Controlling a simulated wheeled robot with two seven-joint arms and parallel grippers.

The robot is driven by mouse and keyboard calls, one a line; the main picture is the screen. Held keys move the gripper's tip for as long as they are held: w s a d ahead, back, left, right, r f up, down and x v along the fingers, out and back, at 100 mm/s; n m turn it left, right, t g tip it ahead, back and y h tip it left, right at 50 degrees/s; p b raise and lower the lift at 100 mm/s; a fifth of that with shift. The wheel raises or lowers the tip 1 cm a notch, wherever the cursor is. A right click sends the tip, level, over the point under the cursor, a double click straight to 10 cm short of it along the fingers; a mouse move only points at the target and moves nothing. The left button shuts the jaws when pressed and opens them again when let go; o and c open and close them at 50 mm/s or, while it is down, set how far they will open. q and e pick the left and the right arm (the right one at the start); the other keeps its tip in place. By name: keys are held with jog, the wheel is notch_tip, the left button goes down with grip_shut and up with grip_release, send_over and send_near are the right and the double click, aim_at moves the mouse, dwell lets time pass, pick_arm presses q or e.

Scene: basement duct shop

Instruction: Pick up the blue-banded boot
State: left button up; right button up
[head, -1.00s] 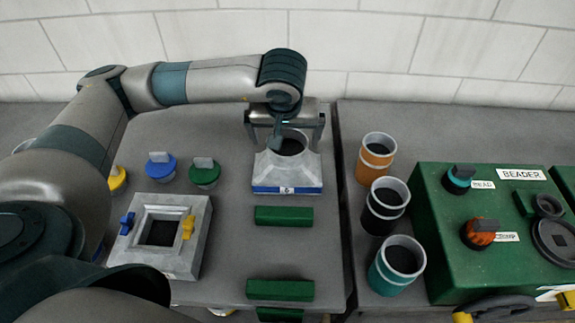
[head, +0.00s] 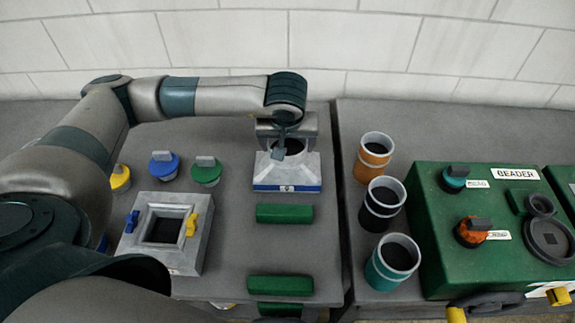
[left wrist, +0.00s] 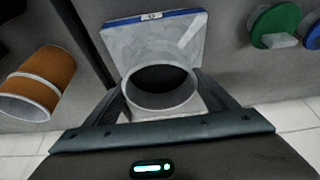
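The blue-banded boot (head: 285,173) is a grey duct fitting with a round collar on a flared square base and a blue band along its front edge. It stands upright at the back of the left bench, and its open collar also shows in the left wrist view (left wrist: 160,88). My left gripper (head: 287,143) is low over the boot, pointing down. Its fingers are apart, one on each side of the collar; any small gap between finger and collar is hard to judge. My right gripper is not in view.
Blue (head: 163,165), green (head: 206,171) and yellow (head: 120,178) capped pieces stand left of the boot. A grey square fitting (head: 190,255) and green bars (head: 284,214) lie nearer. Orange-, black- and teal-banded cups (head: 374,158) line the right bench beside a green beader (head: 440,240).

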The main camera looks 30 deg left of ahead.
aim_at(288, 151)
pick_arm(q)
jog(key=c, duration=1.1)
jog(key=shift+r, duration=0.1)
jog(key=shift+w+r+b, duration=0.1)
jog(key=shift+r+b, duration=0.3)
jog(key=shift+r, duration=0.15)
notch_tip(288, 151, up, 9)
jog(key=b, duration=0.3)
jog(key=shift+f, duration=0.2)
